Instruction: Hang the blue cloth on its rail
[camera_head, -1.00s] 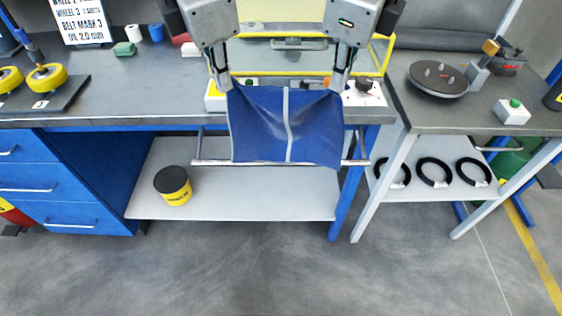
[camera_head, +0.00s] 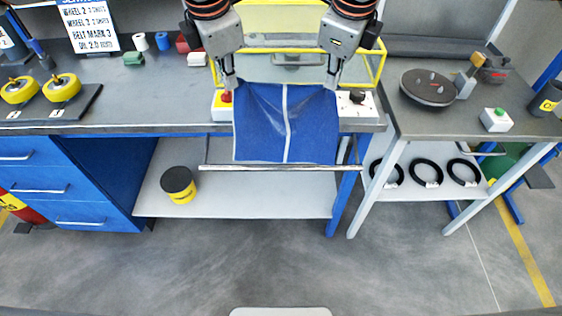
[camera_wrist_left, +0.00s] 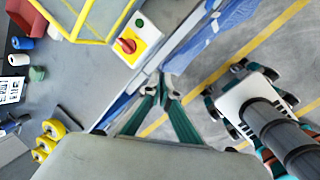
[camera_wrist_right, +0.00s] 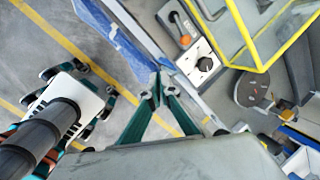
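The blue cloth (camera_head: 262,125), with a pale stripe down its middle, hangs spread between my grippers at the front of the bench. My left gripper (camera_head: 231,84) is shut on its upper left corner and my right gripper (camera_head: 331,84) on its upper right corner. The grey rail (camera_head: 280,168) runs along the cloth's lower edge and is visible across its full width; whether they touch I cannot tell. The cloth also shows edge-on in the left wrist view (camera_wrist_left: 215,32) and the right wrist view (camera_wrist_right: 125,40), beyond nearly closed fingertips.
A black-and-yellow tin (camera_head: 179,184) stands on the lower shelf (camera_head: 240,203). A side table (camera_head: 420,125) stands right. The floor in front is clear.

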